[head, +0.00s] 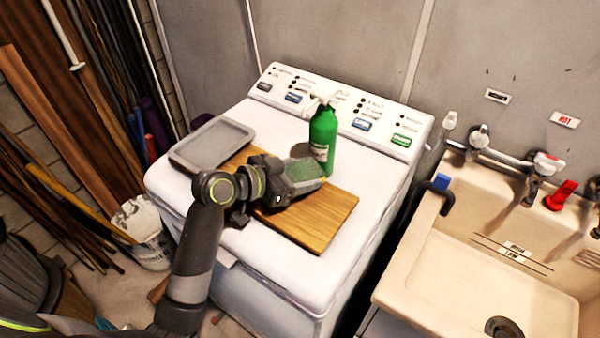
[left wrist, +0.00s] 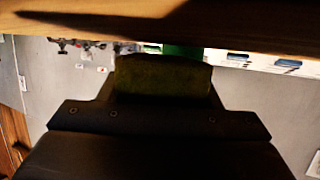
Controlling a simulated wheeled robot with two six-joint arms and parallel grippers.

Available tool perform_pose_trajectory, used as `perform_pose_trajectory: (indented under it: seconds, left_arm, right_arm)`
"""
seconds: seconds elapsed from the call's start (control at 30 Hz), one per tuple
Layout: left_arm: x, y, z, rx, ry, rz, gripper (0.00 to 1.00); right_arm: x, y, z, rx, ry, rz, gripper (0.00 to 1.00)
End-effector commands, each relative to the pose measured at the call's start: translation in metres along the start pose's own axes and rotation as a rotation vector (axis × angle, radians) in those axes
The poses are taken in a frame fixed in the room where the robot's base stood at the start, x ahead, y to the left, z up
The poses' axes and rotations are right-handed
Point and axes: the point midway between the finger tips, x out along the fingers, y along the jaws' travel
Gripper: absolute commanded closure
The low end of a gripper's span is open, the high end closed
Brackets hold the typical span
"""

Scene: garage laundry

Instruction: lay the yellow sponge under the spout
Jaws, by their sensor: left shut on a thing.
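My left gripper (head: 298,178) is shut on the sponge (head: 305,170), which shows a green top face and a thin yellow edge. It is over the wooden board (head: 318,230) on the white washing machine; I cannot tell whether the sponge touches the board. In the left wrist view the held sponge (left wrist: 160,80) is dark olive, with the board (left wrist: 80,22) close by. The taps and spout (head: 531,193) are over the beige sink (head: 425,262) at the right, well away from the gripper. My right gripper is not in view.
A green bottle (head: 323,140) stands just behind the gripper. A grey tray (head: 212,143) lies at the machine's back left. A black hook with a blue clip (head: 437,192) hangs over the sink's left rim. A red clip (head: 560,195) is by the taps. The basin is clear.

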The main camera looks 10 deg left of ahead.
Motion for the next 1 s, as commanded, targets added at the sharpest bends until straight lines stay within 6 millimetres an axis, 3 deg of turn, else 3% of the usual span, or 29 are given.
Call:
perform_pose_trajectory:
  seconds: [0.57,0.6,0.77,1.0]
  left_arm:
    - [0.004,0.0,0.012,-0.001,0.0,0.0,0.63]
    - [0.004,0.0,0.011,0.0,0.0,0.0,0.38]
    - [0.004,0.0,0.011,0.0,0.0,0.0,0.17]
    - [0.004,0.0,0.011,0.0,0.0,0.0,0.17]
  right_arm:
    - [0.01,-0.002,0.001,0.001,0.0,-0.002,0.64]
    - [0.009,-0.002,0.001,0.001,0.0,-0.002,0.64]
    - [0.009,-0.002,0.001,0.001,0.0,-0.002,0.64]
    - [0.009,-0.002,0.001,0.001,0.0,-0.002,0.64]
